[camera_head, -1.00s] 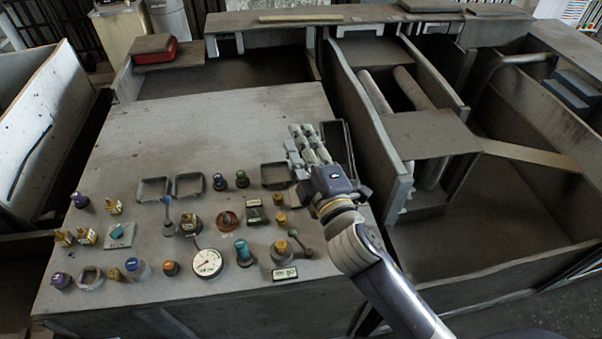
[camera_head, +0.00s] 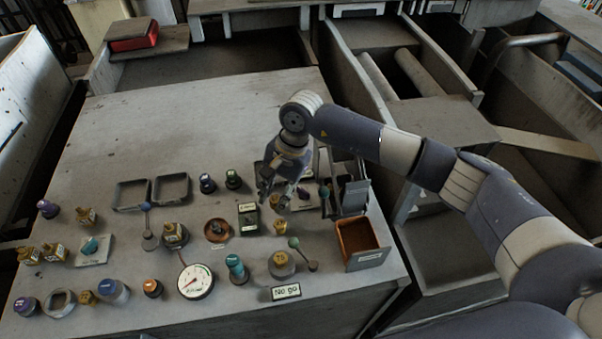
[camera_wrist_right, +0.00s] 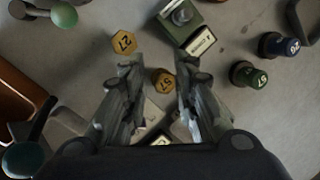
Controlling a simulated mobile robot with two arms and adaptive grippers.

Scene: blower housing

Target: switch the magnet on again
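No label legible here names the magnet, so I cannot tell for sure which part it is. A dark green box with a knob and pale labels (camera_head: 248,217) stands in the middle of the bench; it also shows at the top of the right wrist view (camera_wrist_right: 181,16). My right gripper (camera_head: 274,196) points down just right of it and behind it. In the wrist view its fingers (camera_wrist_right: 158,98) are apart, with a yellow hex part marked 57 (camera_wrist_right: 163,79) below and between them, apparently not gripped. My left gripper is out of view.
A green-ball lever (camera_head: 295,243), yellow part marked 27 (camera_wrist_right: 124,43) and two dark knobbed parts (camera_head: 232,179) are close by. An orange-lined bin (camera_head: 358,236) stands at the right edge. A dial gauge (camera_head: 195,281) lies in front. The bench's back is clear.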

